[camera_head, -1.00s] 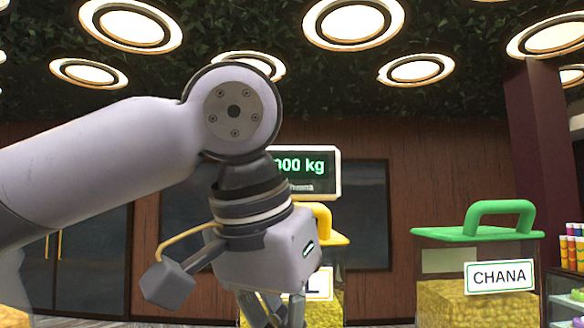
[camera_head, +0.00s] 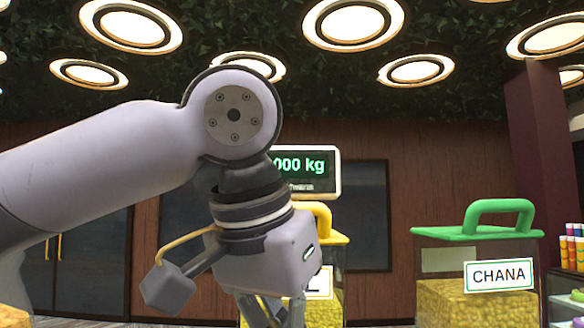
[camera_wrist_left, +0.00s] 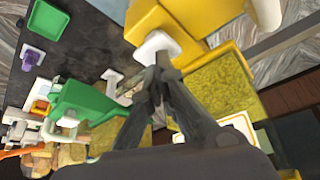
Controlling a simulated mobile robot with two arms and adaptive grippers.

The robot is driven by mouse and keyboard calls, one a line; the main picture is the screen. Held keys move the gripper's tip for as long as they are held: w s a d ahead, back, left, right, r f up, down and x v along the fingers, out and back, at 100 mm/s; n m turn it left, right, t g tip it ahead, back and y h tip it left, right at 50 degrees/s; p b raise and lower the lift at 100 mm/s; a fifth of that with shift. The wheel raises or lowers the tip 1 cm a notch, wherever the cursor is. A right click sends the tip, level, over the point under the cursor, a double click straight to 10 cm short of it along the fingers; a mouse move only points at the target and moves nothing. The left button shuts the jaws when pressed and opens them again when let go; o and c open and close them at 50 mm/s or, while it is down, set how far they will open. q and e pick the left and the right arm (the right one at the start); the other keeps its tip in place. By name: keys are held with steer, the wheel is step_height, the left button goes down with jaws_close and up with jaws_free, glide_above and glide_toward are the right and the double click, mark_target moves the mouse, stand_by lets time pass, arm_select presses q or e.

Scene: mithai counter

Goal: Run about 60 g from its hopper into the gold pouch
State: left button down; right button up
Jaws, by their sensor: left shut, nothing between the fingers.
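A yellow-lidded hopper (camera_head: 334,255) of yellow grains stands behind my left gripper (camera_head: 275,317), which hides much of it and most of its label. In the left wrist view the hopper shows its grain window (camera_wrist_left: 218,82) and a yellow spout housing (camera_wrist_left: 190,15) with a white tab (camera_wrist_left: 153,46). My left gripper (camera_wrist_left: 158,72) is shut and empty, its tips close to the tab; I cannot tell whether they touch. The scale display (camera_head: 303,166) shows "000 kg", its left part hidden. I cannot make out the gold pouch. My right gripper is not in view.
A green-lidded hopper labelled CHANA (camera_head: 475,290) stands to the right. Colourful goods (camera_head: 573,250) sit at far right.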

arm_select(q)
steer(key=shift+f+b, duration=0.6)
steer(key=shift+f, duration=0.55)
stand_by(1.0)
steer(key=shift+r+p, duration=1.4)
steer(key=shift+p, duration=0.1)
steer(key=shift+f, duration=0.1)
stand_by(3.9)
